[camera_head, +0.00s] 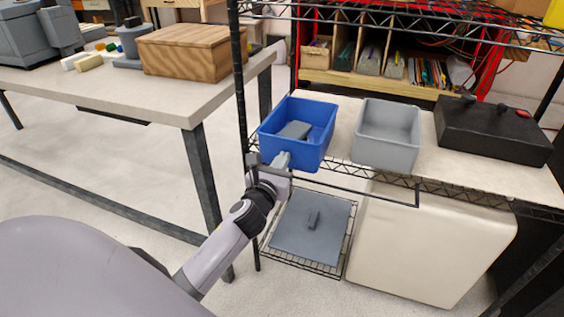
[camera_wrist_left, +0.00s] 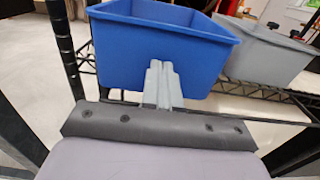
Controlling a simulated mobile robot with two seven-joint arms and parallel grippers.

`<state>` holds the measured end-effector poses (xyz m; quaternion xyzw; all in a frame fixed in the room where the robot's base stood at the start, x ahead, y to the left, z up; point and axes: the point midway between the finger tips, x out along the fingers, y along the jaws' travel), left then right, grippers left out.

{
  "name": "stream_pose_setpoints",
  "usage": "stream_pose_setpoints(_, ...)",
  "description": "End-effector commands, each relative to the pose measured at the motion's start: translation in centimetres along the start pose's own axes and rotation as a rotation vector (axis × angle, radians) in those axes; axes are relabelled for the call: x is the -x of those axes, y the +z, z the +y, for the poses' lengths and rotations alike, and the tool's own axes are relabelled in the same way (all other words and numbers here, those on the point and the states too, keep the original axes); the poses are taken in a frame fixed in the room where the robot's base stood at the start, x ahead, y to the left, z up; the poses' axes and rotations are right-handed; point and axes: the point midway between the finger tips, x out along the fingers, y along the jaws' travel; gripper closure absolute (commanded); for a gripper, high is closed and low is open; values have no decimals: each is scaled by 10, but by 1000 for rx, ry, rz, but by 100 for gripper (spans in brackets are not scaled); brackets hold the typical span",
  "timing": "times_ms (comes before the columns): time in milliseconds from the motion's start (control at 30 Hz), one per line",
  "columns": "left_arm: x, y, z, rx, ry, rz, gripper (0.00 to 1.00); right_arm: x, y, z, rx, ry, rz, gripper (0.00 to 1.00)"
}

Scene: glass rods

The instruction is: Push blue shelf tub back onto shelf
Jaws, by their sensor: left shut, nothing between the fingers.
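The blue tub (camera_head: 312,151) sits at the left front of the wire shelf in the head view, its front part over the shelf's front edge. It holds a grey object (camera_head: 294,130). My left gripper (camera_head: 281,160) is shut and empty, low in front of the tub's front wall. In the left wrist view the blue tub (camera_wrist_left: 130,58) fills the upper middle, and the shut fingers (camera_wrist_left: 159,70) point at its front wall and overlap it. Whether the fingertips touch the wall I cannot tell. My right gripper is not in view.
A grey tub (camera_head: 388,155) stands right of the blue one, with a black case (camera_head: 492,130) further right. A dark shelf post (camera_head: 240,90) rises close to my left arm. A table (camera_head: 190,108) with a wooden box (camera_head: 192,52) stands left. A grey lid-like panel (camera_head: 310,228) lies below.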

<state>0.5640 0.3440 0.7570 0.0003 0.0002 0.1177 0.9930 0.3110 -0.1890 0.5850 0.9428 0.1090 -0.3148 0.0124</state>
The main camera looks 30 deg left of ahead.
Motion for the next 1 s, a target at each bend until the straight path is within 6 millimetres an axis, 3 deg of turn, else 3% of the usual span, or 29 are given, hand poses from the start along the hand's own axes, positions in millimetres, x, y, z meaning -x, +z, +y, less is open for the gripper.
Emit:
stream_pose_setpoints(333, -7, 0, -1, 0, -1, -1, 100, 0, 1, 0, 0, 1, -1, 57)
stream_pose_setpoints(700, -66, -1, 0, -2, 0, -2, 100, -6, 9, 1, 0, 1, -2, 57)
stream_pose_setpoints(1000, -84, 0, 0, 0, 0, 0, 100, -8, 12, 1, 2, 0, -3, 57)
